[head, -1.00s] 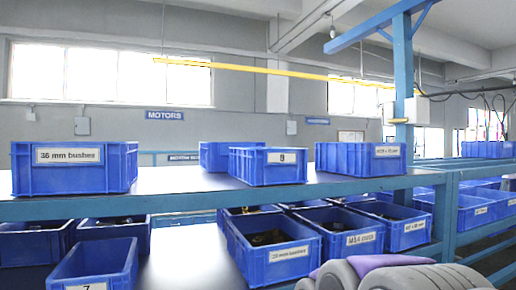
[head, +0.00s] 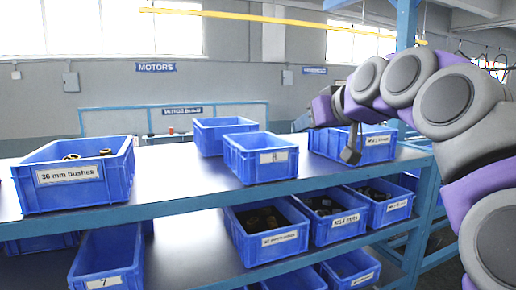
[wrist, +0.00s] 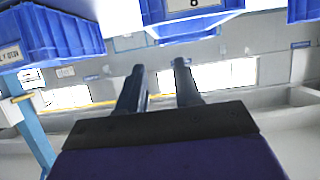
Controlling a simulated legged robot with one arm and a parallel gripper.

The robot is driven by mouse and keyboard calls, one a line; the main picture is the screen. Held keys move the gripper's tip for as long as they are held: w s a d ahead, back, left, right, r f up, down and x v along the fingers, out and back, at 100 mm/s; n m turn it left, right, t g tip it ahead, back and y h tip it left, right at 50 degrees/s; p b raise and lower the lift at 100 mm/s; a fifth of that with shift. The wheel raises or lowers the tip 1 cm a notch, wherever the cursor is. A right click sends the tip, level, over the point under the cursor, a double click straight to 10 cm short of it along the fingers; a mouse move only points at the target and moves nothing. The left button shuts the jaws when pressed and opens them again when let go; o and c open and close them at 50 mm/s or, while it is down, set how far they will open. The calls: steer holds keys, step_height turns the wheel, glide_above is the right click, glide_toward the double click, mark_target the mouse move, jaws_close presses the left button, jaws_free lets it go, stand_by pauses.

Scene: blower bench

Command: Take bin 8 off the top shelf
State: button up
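Bin 8 (head: 262,160) is a blue plastic bin with a white "8" label on its front, standing on the top shelf (head: 180,190) near its front edge. Its inside looks empty from here. In the wrist view, which is upside down, bin 8 (wrist: 190,20) shows at the top middle. My gripper (head: 350,152) is to the right of bin 8 in the head view, in front of a labelled blue bin, apart from bin 8. In the wrist view my gripper (wrist: 158,68) has its two dark fingers spread, with nothing between them.
The 36 mm bushes bin (head: 75,175) stands left on the top shelf. Another blue bin (head: 222,133) stands just behind bin 8, and one (head: 372,146) to its right. Several bins fill the lower shelf, including bin 7 (head: 105,262). A blue post (head: 406,50) rises at right.

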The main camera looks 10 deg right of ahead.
steer(key=shift+d+p+x, duration=0.2)
steer(key=shift+p+x, duration=0.35)
steer(key=shift+x, duration=2.35)
steer(key=shift+d+p+x, duration=0.2)
steer(key=shift+p+x, duration=0.3)
steer(key=shift+x, duration=2.45)
steer(key=shift+d+p+x, duration=0.2)
steer(key=shift+p+x, duration=0.35)
steer(key=shift+x, duration=2.35)
steer(key=shift+r, duration=0.1)
jaws_close()
